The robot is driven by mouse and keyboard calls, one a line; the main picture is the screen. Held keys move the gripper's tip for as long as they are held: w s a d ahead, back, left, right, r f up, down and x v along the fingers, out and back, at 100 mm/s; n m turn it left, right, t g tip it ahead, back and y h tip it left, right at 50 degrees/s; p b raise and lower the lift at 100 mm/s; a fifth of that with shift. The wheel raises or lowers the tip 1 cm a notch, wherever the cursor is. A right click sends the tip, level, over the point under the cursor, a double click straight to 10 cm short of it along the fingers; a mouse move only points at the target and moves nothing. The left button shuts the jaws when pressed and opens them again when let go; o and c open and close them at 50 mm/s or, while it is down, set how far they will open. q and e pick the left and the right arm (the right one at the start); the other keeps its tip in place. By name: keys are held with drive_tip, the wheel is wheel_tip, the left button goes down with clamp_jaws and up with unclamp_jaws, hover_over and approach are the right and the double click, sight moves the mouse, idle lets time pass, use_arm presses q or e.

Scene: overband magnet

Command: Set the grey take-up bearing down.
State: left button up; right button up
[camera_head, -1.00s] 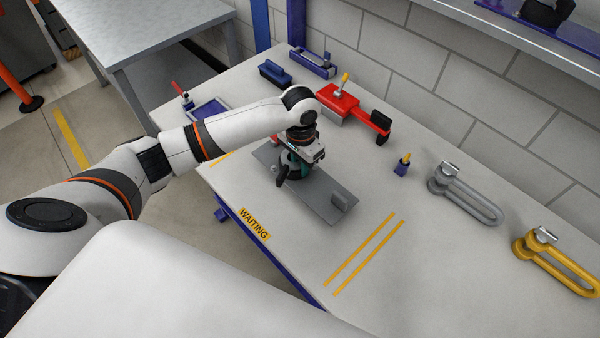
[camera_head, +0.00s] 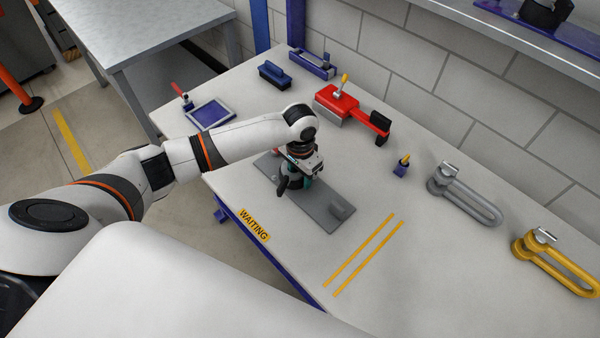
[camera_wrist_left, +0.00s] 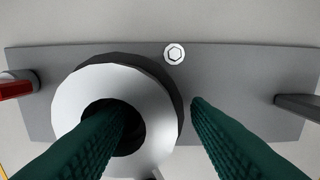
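A grey ring-shaped part (camera_wrist_left: 155,110), seemingly the grey take-up bearing, is below my left gripper in the left wrist view, over a flat grey plate (camera_wrist_left: 235,75). The plate also shows on the bench in the head view (camera_head: 325,220). My left gripper (camera_wrist_left: 158,108) has its green fingers apart: one over the ring's hole, the other just outside its right rim. I see no clear contact, and cannot tell how the ring's underside rests. In the head view my left gripper (camera_head: 295,182) hides the ring. My right gripper is out of view.
A red tool (camera_head: 345,108), blue tray (camera_head: 209,114), small blue holder (camera_head: 402,167), grey slotted part (camera_head: 465,195) and yellow slotted part (camera_head: 555,262) are on the bench. Bench is clear around the yellow stripes (camera_head: 362,250).

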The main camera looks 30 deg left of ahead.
sight(300, 177)
use_arm(q)
wheel_tip(300, 177, up, 12)
drive_tip(key=shift+r, duration=0.15)
idle(0.4)
drive_tip(key=shift+s, duration=0.1)
idle(0.4)
